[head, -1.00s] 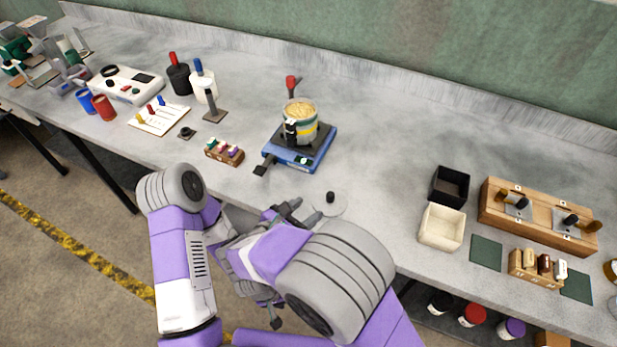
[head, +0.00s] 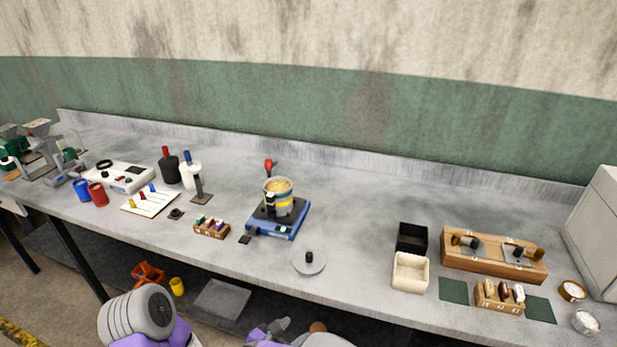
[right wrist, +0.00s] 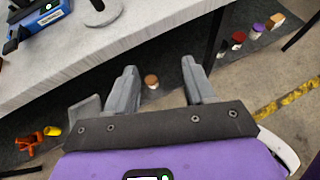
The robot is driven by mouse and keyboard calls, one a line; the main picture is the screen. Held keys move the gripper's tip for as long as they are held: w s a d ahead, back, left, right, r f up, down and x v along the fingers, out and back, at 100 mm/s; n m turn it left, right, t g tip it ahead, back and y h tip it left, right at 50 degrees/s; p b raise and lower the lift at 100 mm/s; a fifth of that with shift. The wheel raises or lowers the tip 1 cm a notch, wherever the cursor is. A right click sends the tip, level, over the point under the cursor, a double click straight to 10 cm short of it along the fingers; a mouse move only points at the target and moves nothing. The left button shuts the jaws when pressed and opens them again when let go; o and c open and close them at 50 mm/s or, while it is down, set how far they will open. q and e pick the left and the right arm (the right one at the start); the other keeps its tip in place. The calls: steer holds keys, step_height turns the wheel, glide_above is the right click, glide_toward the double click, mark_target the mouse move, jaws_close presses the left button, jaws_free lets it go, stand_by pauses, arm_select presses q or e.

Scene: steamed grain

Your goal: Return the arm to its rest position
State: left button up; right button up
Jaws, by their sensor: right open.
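My right gripper (head: 280,328) shows only in part at the bottom edge of the head view, below the bench front. In the right wrist view my right gripper (right wrist: 160,75) has its two grey fingers well apart, with nothing held between them. A brown-topped jar (right wrist: 151,81) shows beyond the gap, lower down. My left gripper is out of view; a grey and purple arm part of mine shows at the lower left of the head view. The pot of grain (head: 278,193) stands on the blue burner (head: 284,233), and a round lid (head: 308,261) lies on the bench.
The grey bench (head: 350,240) runs across the view, its front edge close to my right gripper. A black box (head: 412,238), a cream box (head: 410,273) and a wooden rack (head: 490,262) stand at right. An orange item (head: 148,274) lies below the bench.

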steer(key=s+d+f+m+g+y, duration=0.3)
steer(key=s+d+f+m+y, duration=0.1)
steer(key=f+m, duration=0.4)
steer(key=s+d+f+m+g+y, duration=0.3)
steer(key=f+m, duration=0.6)
steer(key=m, duration=0.4)
steer(key=s+d+f+m+g+y, duration=0.3)
steer(key=s+d+f+m+y, duration=0.1)
steer(key=f+m, duration=0.5)
steer(key=s+d+m, duration=0.1)
steer(key=d, duration=0.1)
steer(key=shift+d+y, duration=0.3)
steer(key=shift+d, duration=0.1)
